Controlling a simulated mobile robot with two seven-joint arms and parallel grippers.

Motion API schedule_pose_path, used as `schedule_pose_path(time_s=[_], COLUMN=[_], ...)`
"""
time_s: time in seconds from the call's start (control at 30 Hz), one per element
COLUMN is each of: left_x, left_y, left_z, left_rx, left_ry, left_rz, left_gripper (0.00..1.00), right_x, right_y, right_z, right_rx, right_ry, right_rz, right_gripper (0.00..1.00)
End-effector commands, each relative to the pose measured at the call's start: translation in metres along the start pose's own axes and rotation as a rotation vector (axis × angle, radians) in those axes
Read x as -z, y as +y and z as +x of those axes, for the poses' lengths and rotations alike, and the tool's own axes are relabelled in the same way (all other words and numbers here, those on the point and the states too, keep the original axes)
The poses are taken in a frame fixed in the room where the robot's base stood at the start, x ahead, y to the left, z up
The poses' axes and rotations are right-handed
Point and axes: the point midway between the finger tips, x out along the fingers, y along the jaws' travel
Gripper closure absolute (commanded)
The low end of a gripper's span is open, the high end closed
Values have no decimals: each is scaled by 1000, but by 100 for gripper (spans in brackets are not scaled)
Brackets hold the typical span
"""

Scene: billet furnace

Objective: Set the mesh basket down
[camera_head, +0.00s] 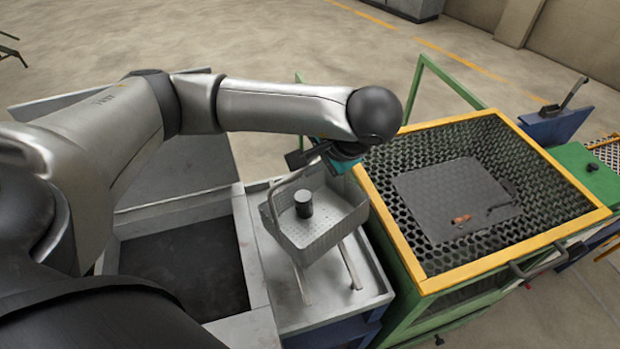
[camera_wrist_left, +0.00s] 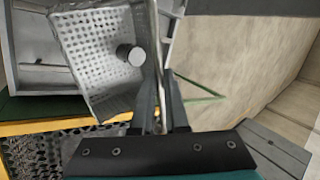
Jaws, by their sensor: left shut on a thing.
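The grey mesh basket (camera_head: 322,235) hangs by its hoop handle over the grey metal stand (camera_head: 335,312) with two pale rails (camera_head: 350,263). A short dark cylinder (camera_head: 303,204) stands inside the basket. My left gripper (camera_head: 318,157) is shut on the basket handle at the basket's upper right side. In the left wrist view the gripper (camera_wrist_left: 160,115) pinches the thin handle, with the perforated basket (camera_wrist_left: 85,50) beyond it. The basket covers the far ends of the rails, and I cannot tell whether it touches them. My right gripper is not in view.
A green cart with a yellow-rimmed mesh bin (camera_head: 480,262) stands close on the right, holding a dark plate (camera_head: 455,195) with a small orange-brown piece. A dark open-topped bay (camera_head: 185,270) lies left of the stand.

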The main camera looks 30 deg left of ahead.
Motion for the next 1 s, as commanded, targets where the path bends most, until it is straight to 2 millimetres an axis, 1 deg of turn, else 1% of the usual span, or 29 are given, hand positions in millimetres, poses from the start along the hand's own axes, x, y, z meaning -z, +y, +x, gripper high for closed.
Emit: schedule_pose_path(time_s=[0.07, 0.3, 0.4, 0.6, 0.63, 0.8, 0.9, 1.0], left_x=[1, 0, 1, 0, -1, -1, -1, 0], left_y=[2, 16, 19, 20, 21, 21, 20, 20], left_z=[4, 27, 30, 32, 33, 33, 32, 32], left_rx=[2, 2, 3, 2, 0, 0, 1, 2], left_ry=[3, 0, 2, 0, -4, -4, -3, -2], left_rz=[-4, -4, -3, -2, 2, 1, 0, -1], left_gripper=[100, 100, 100, 100, 87, 68, 58, 58], right_x=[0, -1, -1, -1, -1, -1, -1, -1], right_y=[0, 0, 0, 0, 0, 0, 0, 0], right_z=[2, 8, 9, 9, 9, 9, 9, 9], right_rx=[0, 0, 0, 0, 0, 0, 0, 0], right_ry=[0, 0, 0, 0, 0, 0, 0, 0], right_rz=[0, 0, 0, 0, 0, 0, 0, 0], right_gripper=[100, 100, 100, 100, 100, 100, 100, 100])
